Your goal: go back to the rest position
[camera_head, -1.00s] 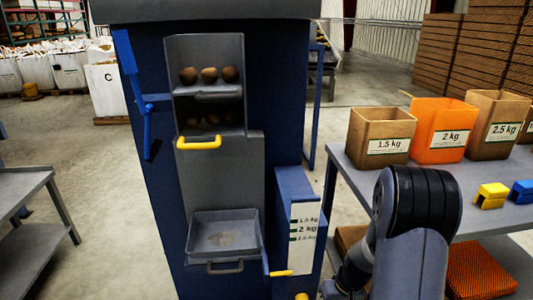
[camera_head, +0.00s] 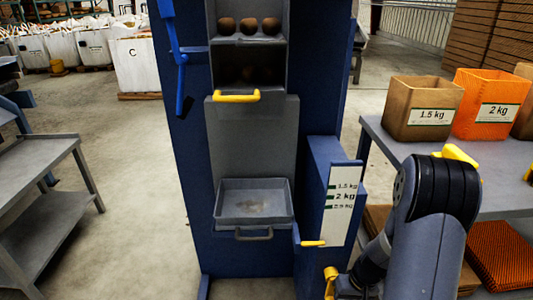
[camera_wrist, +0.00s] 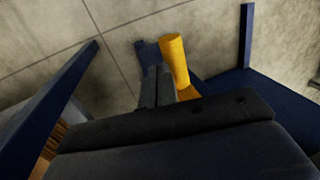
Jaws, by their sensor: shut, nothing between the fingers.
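My arm shows at the lower right of the head view, bent downward, with its end low beside the blue grader (camera_head: 185,200). My gripper (camera_wrist: 158,80) shows in the wrist view. Its two dark fingers are together, with nothing between them. A yellow cylindrical handle (camera_wrist: 175,60) appears just right of the fingertips in that view; I cannot tell whether they touch. In the head view a yellow part (camera_head: 330,280) shows near the arm's end, at the grader's lower right.
The grader has a grey tray (camera_head: 253,218), a yellow handle (camera_head: 236,97) and a weight scale plate (camera_head: 341,205). A table (camera_head: 490,190) on the right bears a 1.5 kg box (camera_head: 418,95) and an orange 2 kg box (camera_head: 490,92). A grey bench (camera_head: 35,165) stands left. Floor between is clear.

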